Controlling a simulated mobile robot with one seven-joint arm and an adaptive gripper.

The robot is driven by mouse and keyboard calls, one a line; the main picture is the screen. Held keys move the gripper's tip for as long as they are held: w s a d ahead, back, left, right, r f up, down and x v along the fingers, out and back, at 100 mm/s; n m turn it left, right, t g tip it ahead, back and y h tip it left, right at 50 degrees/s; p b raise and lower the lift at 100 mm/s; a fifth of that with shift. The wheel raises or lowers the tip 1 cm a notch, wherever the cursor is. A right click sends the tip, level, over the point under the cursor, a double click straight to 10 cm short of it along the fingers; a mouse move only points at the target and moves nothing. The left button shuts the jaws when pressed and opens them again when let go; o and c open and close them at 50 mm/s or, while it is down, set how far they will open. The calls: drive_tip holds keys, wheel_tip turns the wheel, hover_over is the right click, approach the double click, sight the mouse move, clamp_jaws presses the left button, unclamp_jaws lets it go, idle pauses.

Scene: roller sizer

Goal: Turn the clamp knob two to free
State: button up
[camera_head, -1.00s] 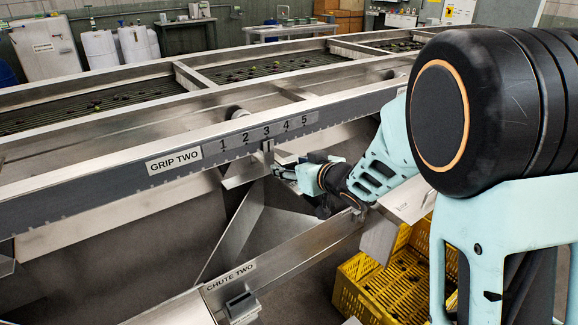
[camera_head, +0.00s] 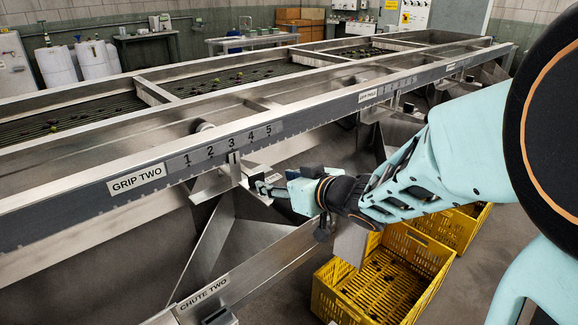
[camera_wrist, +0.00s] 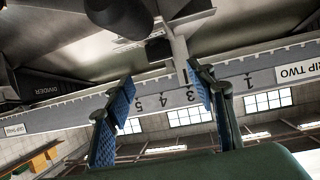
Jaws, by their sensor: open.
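The GRIP TWO scale (camera_head: 222,149), marked 1 to 5, runs along the machine's front rail. A metal pointer (camera_head: 234,164) stands against it near 2 and 3; the pointer (camera_wrist: 180,50) also shows in the wrist view. A dark rounded part (camera_wrist: 120,18) beside the pointer may be clamp knob two; I cannot tell surely. In the head view the knob is not clearly visible. My gripper (camera_head: 264,188) is just right of the pointer, below the rail. In the wrist view my gripper (camera_wrist: 160,76) is open and empty, its blue-padded fingers apart below the dark part.
The chute two wall (camera_head: 250,265) slopes below my gripper. Yellow crates (camera_head: 384,283) stand on the floor at the lower right. A dark DIVIDER plate (camera_wrist: 48,88) is at left in the wrist view. The GRIP THREE scale (camera_head: 395,90) is farther along the rail.

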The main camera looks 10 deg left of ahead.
drive_tip(key=w+d+r+m+h+p, duration=0.1)
drive_tip(key=w+d+r+h+p, duration=0.2)
drive_tip(key=w, duration=0.4)
drive_tip(key=w+d+r+h+p, duration=0.1)
drive_tip(key=w+r+h+p, duration=0.15)
drive_tip(key=w+p, duration=0.3)
drive_tip(key=r+g+h+p, duration=0.1)
drive_tip(key=g+h+p, duration=0.3)
drive_tip(key=g+p, duration=0.85)
hover_over(257, 174)
drive_tip(key=p, duration=0.3)
drive_tip(key=t, duration=0.3)
drive_tip(key=shift+n+g+y, duration=0.25)
drive_tip(key=shift+n, duration=0.15)
wheel_tip(257, 174, down, 10)
drive_tip(key=shift+f+p, duration=0.2)
drive_tip(key=shift+p, duration=0.4)
